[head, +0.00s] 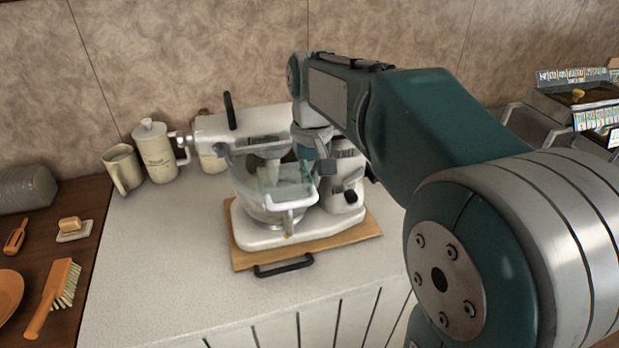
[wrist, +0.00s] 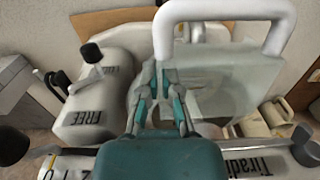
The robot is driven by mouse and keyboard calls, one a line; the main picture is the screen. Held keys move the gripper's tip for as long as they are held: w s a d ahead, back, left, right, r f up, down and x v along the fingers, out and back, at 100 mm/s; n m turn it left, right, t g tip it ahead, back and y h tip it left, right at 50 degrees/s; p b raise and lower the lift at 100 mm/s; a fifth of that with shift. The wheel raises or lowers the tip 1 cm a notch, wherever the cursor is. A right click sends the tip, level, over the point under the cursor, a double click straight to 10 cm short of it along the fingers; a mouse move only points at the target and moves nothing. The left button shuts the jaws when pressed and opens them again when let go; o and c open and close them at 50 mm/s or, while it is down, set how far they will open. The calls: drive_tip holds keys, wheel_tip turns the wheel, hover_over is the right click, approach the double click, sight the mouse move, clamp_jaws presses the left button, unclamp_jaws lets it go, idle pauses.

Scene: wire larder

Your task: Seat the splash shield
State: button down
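The splash shield (head: 272,181) is a clear, pale piece with a white rim, over the front of the mixer bowl (head: 262,211) in the head view. In the wrist view the clear shield (wrist: 218,82) fills the middle right, with a thick white loop above it. My gripper (head: 315,165) is at the shield's right side, partly hidden by my arm. In the wrist view my gripper (wrist: 162,75) has its fingers close together at the shield's edge, seemingly shut on it. The mixer (head: 225,128) stands upright behind. Whether the shield rests fully on the bowl rim is unclear.
The mixer stands on a wooden board (head: 360,230) with a black handle (head: 283,266). Cream jugs and a lidded canister (head: 157,152) stand at left. A brush (head: 58,290) lies on the dark wood. The pale counter (head: 165,270) at front left is clear.

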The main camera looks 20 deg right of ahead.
drive_tip(key=shift+w, duration=0.3)
drive_tip(key=c, duration=0.7)
unclamp_jaws()
drive_tip(key=shift+w, duration=0.1)
wheel_tip(320, 180, up, 12)
drive_tip(key=s+f+t, duration=0.2)
drive_tip(key=s+f, duration=0.3)
drive_tip(key=s, duration=0.1)
drive_tip(key=s+f+t, duration=0.2)
drive_tip(key=s+f, duration=0.3)
drive_tip(key=s, duration=0.1)
drive_tip(key=s+f+t, duration=0.1)
drive_tip(key=s+f, duration=0.4)
drive_tip(key=s, duration=0.1)
drive_tip(key=shift+s+a+t, duration=0.1)
drive_tip(key=shift+s+t, duration=0.3)
